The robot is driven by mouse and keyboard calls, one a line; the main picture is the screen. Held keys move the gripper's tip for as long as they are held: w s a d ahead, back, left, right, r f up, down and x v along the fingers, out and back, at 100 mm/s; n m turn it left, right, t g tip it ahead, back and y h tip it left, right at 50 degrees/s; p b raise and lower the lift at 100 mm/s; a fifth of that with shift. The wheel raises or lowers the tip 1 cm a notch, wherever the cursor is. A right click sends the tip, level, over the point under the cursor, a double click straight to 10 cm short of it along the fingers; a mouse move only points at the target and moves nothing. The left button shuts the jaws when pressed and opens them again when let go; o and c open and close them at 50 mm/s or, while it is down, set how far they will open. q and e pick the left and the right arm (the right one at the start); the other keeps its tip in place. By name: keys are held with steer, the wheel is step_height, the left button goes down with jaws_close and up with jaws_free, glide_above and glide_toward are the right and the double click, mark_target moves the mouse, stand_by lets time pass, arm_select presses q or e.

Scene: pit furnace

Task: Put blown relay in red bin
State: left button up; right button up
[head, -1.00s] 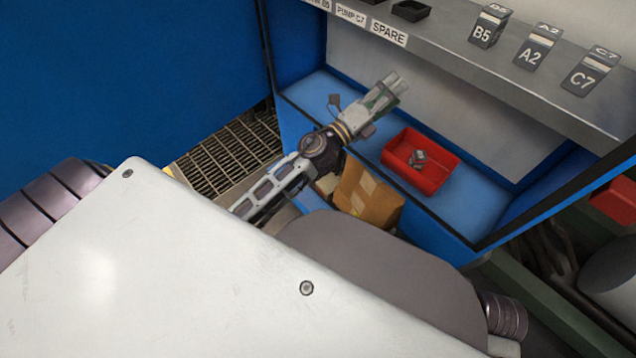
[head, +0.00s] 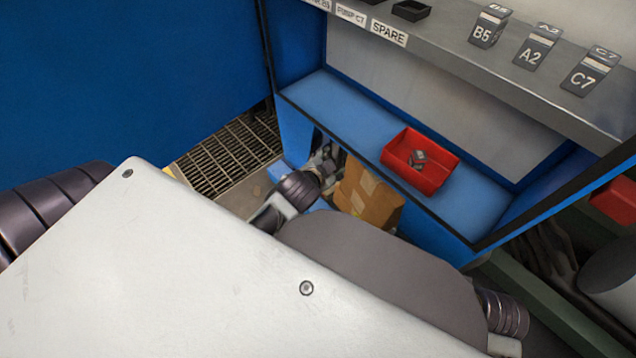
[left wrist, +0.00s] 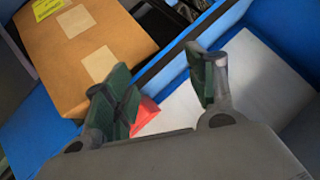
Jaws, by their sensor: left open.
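The red bin (head: 440,178) sits on the lower blue shelf. A small grey block (head: 418,159) lies inside it, apparently a relay; I cannot read a label or tell whether it is blown. Part of the bin also shows in the left wrist view (left wrist: 147,111), behind a finger. My left gripper (left wrist: 160,88) is open, with nothing between its green-padded fingers. In the head view my left arm is low, left of the bin and in front of the shelf, with its gripper partly hidden. My right gripper is not in view.
Relays marked B5 (head: 487,27), A2 (head: 537,48) and C7 (head: 590,72) stand on the grey upper shelf. A black socket (head: 411,10) is above the SPARE label (head: 388,33). A cardboard box (head: 368,193) stands below the lower blue shelf (head: 345,112), bare left of the bin.

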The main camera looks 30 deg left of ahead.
arm_select(q)
steer(key=s+d+f+n+g+h, duration=0.1)
steer(key=s+d+f+g, duration=0.1)
steer(key=s, duration=0.6)
steer(key=s+d+f+n+g+h, duration=0.2)
steer(key=s+f+g, duration=0.3)
steer(key=s, duration=0.3)
steer(key=shift+d+g, duration=0.3)
steer(key=shift+d, duration=0.5)
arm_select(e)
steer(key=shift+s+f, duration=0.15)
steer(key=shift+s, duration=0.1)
arm_select(q)
steer(key=shift+f, duration=0.1)
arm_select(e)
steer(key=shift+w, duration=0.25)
